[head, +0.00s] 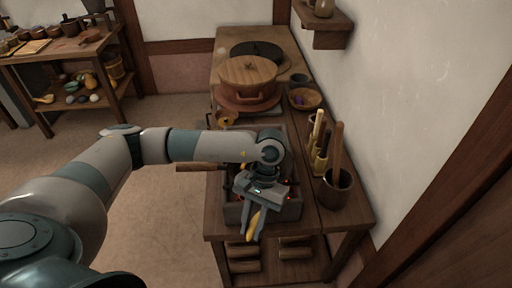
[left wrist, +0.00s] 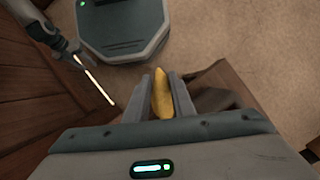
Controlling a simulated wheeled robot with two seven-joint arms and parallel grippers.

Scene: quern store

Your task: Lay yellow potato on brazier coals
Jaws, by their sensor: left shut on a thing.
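The yellow potato (head: 254,223) is long and narrow. It is held between the fingers of my left gripper (head: 249,222), which is shut on it. The left wrist view shows the potato (left wrist: 162,96) between the two grey fingers (left wrist: 162,92), its tip sticking out past them. The brazier (head: 290,211) is a dark grey rectangular box near the front end of the bench, with small red glowing coals (head: 290,197) inside. My left gripper is over the brazier's front left part and hides much of it.
The wooden bench (head: 227,252) runs along the wall. Behind the brazier stand a round lidded quern (head: 248,77) and a bowl (head: 305,98). To its right are upright tools and a dark pot (head: 332,189). A laden side table (head: 62,57) stands far left.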

